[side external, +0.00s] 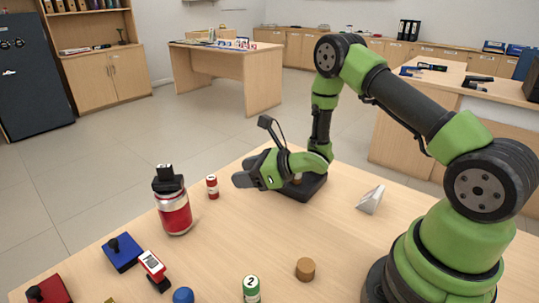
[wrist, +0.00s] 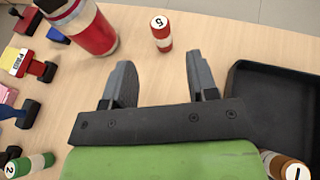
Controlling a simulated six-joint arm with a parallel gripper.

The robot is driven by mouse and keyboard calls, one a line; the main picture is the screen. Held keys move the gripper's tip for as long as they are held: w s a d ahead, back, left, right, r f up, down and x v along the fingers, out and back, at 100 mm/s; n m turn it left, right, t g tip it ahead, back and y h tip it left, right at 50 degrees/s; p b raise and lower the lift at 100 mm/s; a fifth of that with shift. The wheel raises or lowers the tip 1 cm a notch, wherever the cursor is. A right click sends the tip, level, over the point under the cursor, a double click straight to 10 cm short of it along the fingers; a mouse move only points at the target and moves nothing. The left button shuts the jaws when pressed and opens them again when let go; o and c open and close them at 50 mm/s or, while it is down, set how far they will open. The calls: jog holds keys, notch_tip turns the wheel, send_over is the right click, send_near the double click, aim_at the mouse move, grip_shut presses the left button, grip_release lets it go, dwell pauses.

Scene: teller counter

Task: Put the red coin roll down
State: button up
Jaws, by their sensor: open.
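The red coin roll (side external: 212,187) stands upright on the counter, apart from everything else. It has white bands, and a white end marked 5 shows in the wrist view (wrist: 162,36). My gripper (side external: 240,180) is low over the counter to the right of the roll. In the wrist view my gripper (wrist: 160,72) is open, with nothing between its fingers. The roll is beyond the fingertips, roughly in line with the gap and not touching them.
A red-labelled bottle (side external: 174,212) stands left of the roll. A black tray (side external: 308,188) is beside my gripper, with a brown roll marked 1 (wrist: 284,165) in it. A green roll (side external: 251,289), a wooden cylinder (side external: 305,269), a wedge (side external: 370,199) and several stamps are nearby.

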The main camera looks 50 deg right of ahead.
jog(key=s+d+r+m+g+h, duration=0.1)
jog(key=s+r+m+h, duration=0.15)
jog(key=r+m, duration=0.75)
jog(key=s+d+r+m+g+h, duration=0.1)
jog(key=r+m+h, duration=0.3)
jog(key=r+m, duration=0.6)
jog(key=s+a+r+m+g+y, duration=0.1)
jog(key=s+a+r+m, duration=0.1)
jog(key=s+m, duration=0.9)
jog(key=s+a+r+m+g+y, duration=0.2)
jog(key=s+a+m, duration=0.3)
jog(key=s+m, duration=0.6)
jog(key=m, duration=0.2)
jog(key=shift+a+m, duration=0.2)
jog(key=shift+m, duration=0.2)
